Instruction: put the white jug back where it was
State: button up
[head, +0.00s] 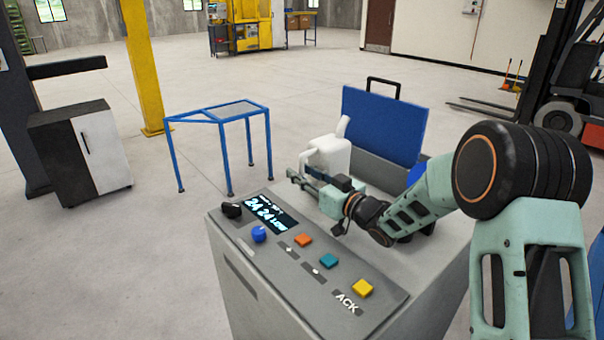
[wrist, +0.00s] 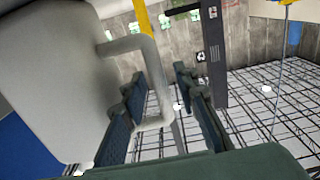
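The white jug (head: 332,155) stands on the grey machine in the head view, behind the control panel and in front of the raised blue lid. My gripper (head: 298,176) reaches in from the right, low at the jug's near left side. In the wrist view the jug (wrist: 50,75) fills the upper left, and its handle loop (wrist: 151,65) extends between the fingers of my gripper (wrist: 161,82). The fingers are apart, with a visible gap between the handle and the right finger. The jug's base is partly hidden by my gripper in the head view.
The machine's control panel (head: 320,263) has a lit display, a knob and coloured buttons, close below my arm. The raised blue lid (head: 384,126) stands behind the jug. An empty blue-framed stand (head: 222,115) and a dark cabinet (head: 80,152) stand on the floor to the left.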

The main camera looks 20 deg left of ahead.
jog(key=shift+r, duration=0.15)
jog(key=v, duration=1.2)
